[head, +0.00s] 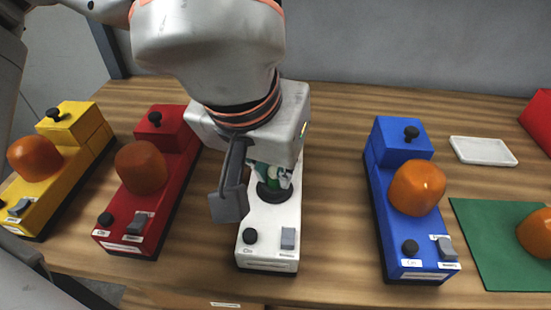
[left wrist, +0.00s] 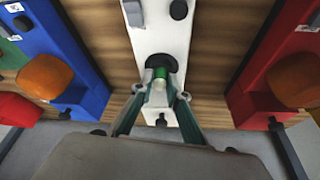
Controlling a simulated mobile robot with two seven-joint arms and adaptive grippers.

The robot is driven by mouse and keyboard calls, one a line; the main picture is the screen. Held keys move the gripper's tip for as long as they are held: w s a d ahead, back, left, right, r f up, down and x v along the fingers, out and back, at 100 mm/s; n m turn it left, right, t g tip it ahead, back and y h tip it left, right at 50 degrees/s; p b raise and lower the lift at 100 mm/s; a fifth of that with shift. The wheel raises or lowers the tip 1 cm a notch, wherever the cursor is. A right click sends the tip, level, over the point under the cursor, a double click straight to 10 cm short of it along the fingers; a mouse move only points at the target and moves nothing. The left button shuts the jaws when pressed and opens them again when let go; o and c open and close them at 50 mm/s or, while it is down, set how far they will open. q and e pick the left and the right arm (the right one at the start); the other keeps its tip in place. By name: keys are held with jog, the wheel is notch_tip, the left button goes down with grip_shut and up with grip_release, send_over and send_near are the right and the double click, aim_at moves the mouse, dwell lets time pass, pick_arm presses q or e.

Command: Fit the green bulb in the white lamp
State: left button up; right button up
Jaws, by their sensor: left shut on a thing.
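The white lamp (head: 268,235) stands on the table in the middle of the head view, with a round black socket on its top. It also shows in the left wrist view (left wrist: 160,38). My left gripper (head: 273,177) points down over the socket and is shut on the green bulb (left wrist: 160,75). In the left wrist view, the bulb's green part lies between the fingertips (left wrist: 157,92), in line with the black socket (left wrist: 163,63). Whether the bulb touches or sits in the socket I cannot tell. In the head view my arm and gripper hide most of the bulb.
Yellow (head: 62,165), red (head: 150,180) and blue (head: 405,200) lamps with orange bulbs stand on either side. A green mat (head: 495,235) with an orange bulb (head: 535,233) and a white tray (head: 483,150) lie at the right. Bare table separates the white and blue lamps.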

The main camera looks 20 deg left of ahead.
pick_arm(q)
jog(key=shift+s+f, duration=0.15)
jog(key=shift+f, duration=0.25)
jog(key=shift+s+a+f, duration=0.1)
jog(key=shift+f, duration=0.1)
jog(key=o, duration=0.9)
jog(key=shift+f, duration=0.1)
jog(key=shift+r, duration=0.35)
jog(key=shift+r, duration=0.55)
jog(key=v, duration=1.1)
jog(key=shift+s+f, duration=0.1)
jog(key=shift+s, duration=0.05)
